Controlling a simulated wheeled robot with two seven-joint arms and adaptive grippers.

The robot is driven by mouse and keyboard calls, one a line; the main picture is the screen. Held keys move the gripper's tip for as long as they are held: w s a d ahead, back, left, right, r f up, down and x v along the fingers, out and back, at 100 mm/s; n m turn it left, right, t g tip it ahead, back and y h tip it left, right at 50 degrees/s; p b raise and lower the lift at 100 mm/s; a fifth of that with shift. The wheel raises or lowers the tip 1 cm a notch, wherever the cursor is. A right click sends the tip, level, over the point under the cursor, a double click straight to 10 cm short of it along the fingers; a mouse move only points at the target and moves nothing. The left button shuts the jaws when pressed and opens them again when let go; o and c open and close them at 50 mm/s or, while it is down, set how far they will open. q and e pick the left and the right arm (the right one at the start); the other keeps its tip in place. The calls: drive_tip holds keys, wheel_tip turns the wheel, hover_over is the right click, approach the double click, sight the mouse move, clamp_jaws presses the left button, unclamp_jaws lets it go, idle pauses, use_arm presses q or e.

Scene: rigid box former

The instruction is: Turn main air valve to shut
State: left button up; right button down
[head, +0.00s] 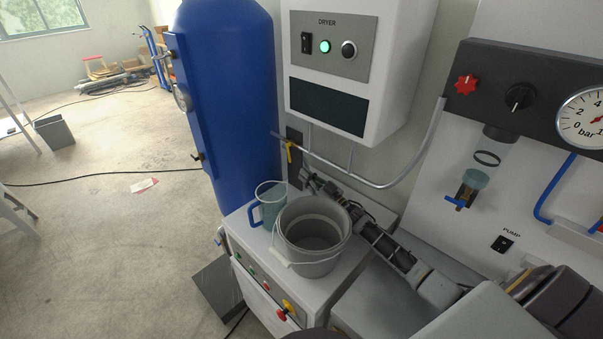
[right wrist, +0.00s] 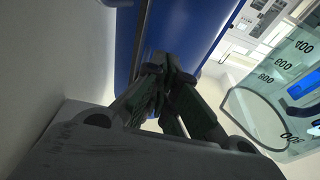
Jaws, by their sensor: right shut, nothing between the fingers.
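The lever cannot be made out there. My left gripper is not in view.
A grey bucket (head: 312,262) and a graduated clear jug (head: 270,204) stand on the cabinet left of my right arm. The white dryer box (head: 385,65) overhangs the gripper. A panel with a red knob (head: 466,84) and gauge (head: 590,118) is at right.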

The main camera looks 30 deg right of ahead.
drive_tip(key=shift+v, duration=1)
